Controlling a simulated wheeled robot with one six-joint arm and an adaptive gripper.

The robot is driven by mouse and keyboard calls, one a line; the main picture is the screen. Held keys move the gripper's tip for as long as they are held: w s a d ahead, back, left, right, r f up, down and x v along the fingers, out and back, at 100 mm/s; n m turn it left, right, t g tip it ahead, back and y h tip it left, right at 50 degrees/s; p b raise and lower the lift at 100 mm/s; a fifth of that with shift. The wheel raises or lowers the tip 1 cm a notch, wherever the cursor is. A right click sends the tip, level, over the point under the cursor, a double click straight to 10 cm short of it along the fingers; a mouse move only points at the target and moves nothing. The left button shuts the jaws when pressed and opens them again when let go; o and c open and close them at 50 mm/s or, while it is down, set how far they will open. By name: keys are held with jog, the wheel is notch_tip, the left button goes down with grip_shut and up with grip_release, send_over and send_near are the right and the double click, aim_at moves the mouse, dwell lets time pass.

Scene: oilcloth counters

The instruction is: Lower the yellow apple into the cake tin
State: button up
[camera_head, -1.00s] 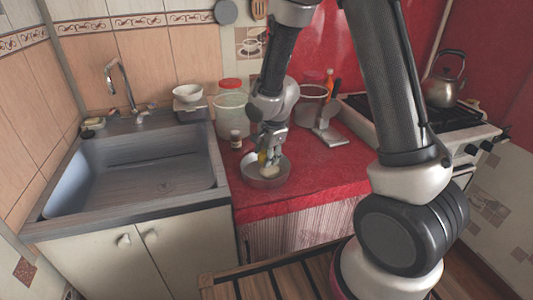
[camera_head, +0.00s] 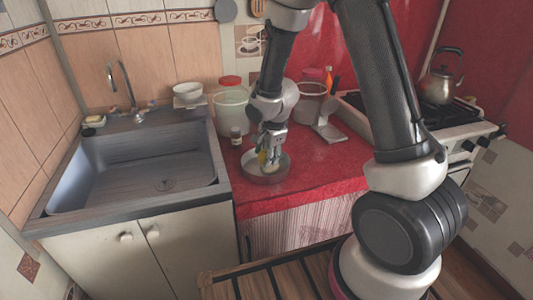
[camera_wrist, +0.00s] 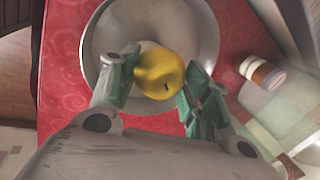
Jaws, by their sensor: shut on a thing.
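The yellow apple (camera_wrist: 159,73) is between the two green-padded fingers of my gripper (camera_wrist: 157,88), which is shut on it. In the wrist view the apple is over the inside of the cake tin, near the rim on my gripper's side. The cake tin (camera_wrist: 98,45) is a round, shallow metal pan on the red counter. In the head view my gripper (camera_head: 268,158) points down at the tin (camera_head: 268,179), with the fingertips at about rim level. The apple (camera_head: 262,158) is mostly hidden there by the fingers. I cannot tell whether it touches the tin's floor.
A small jar with a brown lid (camera_head: 236,136) and a clear tub (camera_head: 231,112) stand behind left of the tin. A sink (camera_head: 140,170) is at left. A metal stand (camera_head: 328,128) and the stove (camera_head: 440,118) are at right. The red counter (camera_head: 320,168) is clear right of the tin.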

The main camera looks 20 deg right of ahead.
jog(key=shift+f, duration=0.6)
dwell(0.3)
jog(key=o, duration=1.1)
